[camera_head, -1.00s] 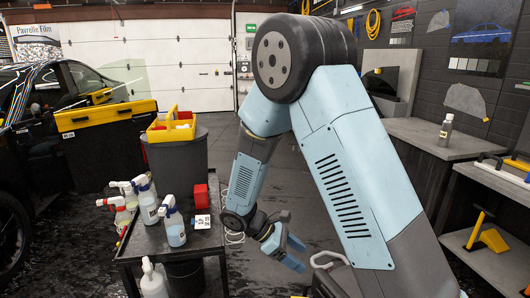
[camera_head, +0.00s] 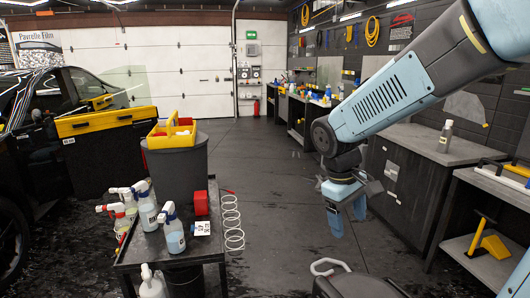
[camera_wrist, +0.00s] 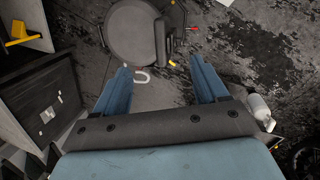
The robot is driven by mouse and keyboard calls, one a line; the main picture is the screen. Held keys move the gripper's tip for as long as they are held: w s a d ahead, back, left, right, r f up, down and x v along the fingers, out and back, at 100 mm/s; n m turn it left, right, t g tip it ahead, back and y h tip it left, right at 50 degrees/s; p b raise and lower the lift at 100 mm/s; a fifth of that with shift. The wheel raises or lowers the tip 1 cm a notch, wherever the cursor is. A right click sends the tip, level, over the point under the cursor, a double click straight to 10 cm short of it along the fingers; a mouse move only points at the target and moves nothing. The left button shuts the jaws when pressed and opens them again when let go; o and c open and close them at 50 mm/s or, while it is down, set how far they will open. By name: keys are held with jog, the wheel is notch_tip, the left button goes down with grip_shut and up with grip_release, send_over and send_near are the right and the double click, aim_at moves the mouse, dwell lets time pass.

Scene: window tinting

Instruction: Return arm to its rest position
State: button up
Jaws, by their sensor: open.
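My gripper (camera_head: 347,222) hangs at the end of my arm, right of centre in the head view, pointing down. It is in the air over the aisle between the black cart and the right-hand workbench. In the wrist view my gripper (camera_wrist: 167,83) shows two blue fingers spread apart. Nothing is between them; dark floor shows below. My light-blue arm comes in from the upper right of the head view and bends down at the wrist.
A black cart (camera_head: 180,255) with several spray bottles stands at left. A workbench (camera_head: 412,137) with a bottle (camera_head: 446,136) and a shelf unit (camera_head: 490,265) line the right. The middle floor (camera_head: 275,170) is open.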

jog(key=s+d+r+m+t+y, duration=0.1)
jog(key=s+d+r+m+t, duration=0.1)
jog(key=s+r+m, duration=0.1)
jog(key=s+d+r+m+t+y, duration=0.1)
jog(key=s+d+r+m+t, duration=0.1)
jog(key=s+r, duration=0.4)
jog(key=shift+s+d+r+m+t+y, duration=0.3)
jog(key=shift+s+m+t, duration=0.1)
jog(key=shift+m+t, duration=0.4)
